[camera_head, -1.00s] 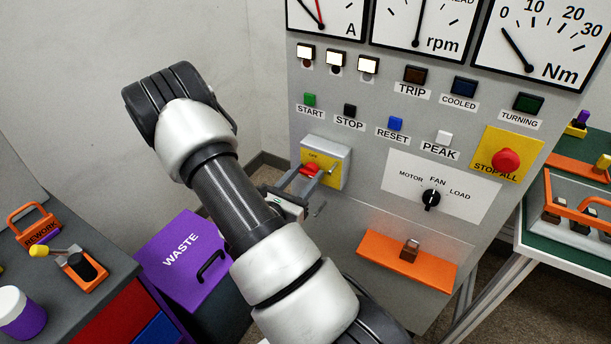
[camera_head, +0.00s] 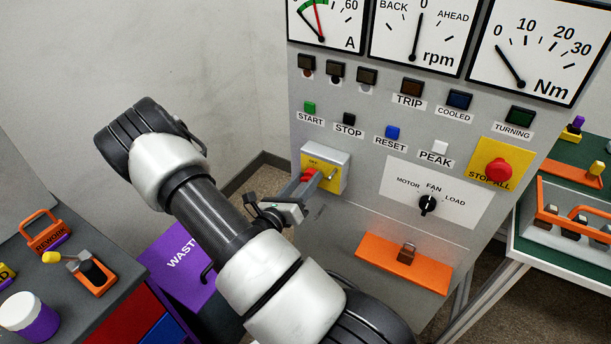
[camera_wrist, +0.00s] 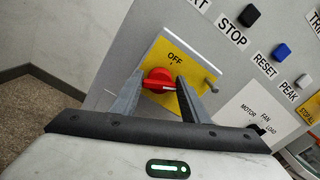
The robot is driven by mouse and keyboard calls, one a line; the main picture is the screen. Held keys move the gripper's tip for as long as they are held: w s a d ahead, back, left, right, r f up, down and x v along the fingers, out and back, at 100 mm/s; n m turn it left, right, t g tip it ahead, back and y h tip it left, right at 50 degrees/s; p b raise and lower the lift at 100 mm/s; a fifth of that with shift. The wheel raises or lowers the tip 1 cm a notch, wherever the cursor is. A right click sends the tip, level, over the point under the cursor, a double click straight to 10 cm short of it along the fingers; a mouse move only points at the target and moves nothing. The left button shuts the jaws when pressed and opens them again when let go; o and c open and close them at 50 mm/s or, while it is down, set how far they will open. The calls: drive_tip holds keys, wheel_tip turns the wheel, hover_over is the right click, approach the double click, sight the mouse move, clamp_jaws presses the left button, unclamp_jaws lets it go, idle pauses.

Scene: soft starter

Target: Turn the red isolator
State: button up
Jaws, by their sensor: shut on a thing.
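The red isolator (camera_head: 308,175) is a rotary knob on a yellow plate (camera_head: 318,162) fixed to the front of a grey box on the panel. In the wrist view the red knob (camera_wrist: 157,80) sits below the word OFF, its bar lying roughly across the picture. My gripper (camera_wrist: 161,79) is shut on the knob, one finger at each side. In the head view my gripper (camera_head: 307,183) reaches the knob from the lower left and partly hides it. A small metal pin (camera_wrist: 211,87) stands out at the plate's right side.
A MOTOR/FAN/LOAD selector (camera_head: 428,205) and a red STOP ALL button (camera_head: 498,171) are to the right. A brown padlock (camera_head: 407,253) sits on an orange shelf (camera_head: 380,258) below. A purple WASTE bin (camera_head: 185,265) and a workbench (camera_head: 125,270) stand at left.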

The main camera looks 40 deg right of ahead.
drive_tip(key=n+p, duration=0.3)
drive_tip(key=n, duration=0.3)
drive_tip(key=shift+w+n+p, duration=0.1)
drive_tip(key=shift+n+p, duration=0.2)
drive_tip(key=shift+p, duration=0.1)
drive_tip(key=n+p, duration=0.2)
drive_tip(key=n, duration=0.4)
drive_tip(key=shift+f, duration=0.2)
drive_tip(key=o, duration=0.8)
drive_tip(key=shift+a, duration=0.1)
drive_tip(key=v, duration=1.7)
drive_tip(key=shift+a, duration=0.15)
